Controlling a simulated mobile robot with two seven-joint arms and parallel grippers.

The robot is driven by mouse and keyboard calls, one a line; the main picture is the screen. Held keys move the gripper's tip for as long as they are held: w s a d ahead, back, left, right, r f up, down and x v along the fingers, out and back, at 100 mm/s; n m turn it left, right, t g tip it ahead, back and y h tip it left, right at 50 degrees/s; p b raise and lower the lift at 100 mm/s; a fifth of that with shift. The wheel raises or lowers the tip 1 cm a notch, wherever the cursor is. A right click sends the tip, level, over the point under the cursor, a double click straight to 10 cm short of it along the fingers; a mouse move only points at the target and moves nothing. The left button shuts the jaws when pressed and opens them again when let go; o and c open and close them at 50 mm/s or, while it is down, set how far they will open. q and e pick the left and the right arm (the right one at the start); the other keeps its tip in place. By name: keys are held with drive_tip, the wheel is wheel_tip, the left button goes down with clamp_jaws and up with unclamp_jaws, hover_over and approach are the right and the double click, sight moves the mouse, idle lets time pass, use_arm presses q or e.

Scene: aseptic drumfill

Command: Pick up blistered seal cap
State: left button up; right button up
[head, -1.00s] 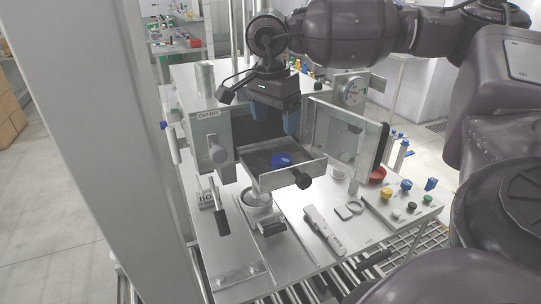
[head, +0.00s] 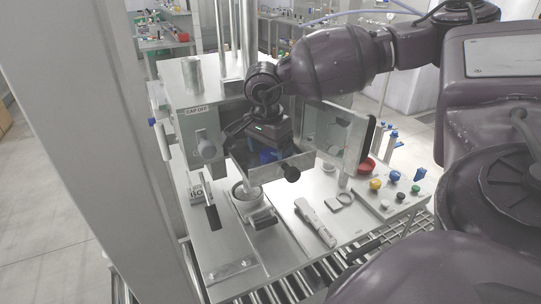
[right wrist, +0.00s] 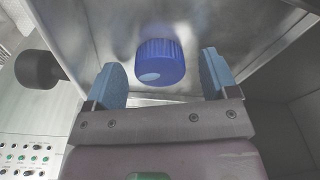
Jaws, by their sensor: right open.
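The blue seal cap (right wrist: 160,60) has ribbed sides and a pale oval patch on its face. It lies in a shallow metal drawer (head: 283,168) under the open hatch; in the head view only a bit of blue shows there. My right gripper (right wrist: 162,72) is open, its two light blue fingers on either side of the cap with a visible gap on each side. In the head view my right gripper (head: 268,150) reaches down into the drawer, its fingertips mostly hidden by the drawer front. My left gripper is not in view.
A clear hatch door (head: 334,133) stands open to the right. A round metal cup (head: 247,193) and a grey-white handheld tool (head: 315,222) are on the bench, beside a panel of coloured buttons (head: 395,193).

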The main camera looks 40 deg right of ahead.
drive_tip(key=shift+f, duration=0.1)
drive_tip(key=shift+c, duration=0.3)
drive_tip(key=c, duration=0.9)
drive_tip(key=shift+c, duration=0.2)
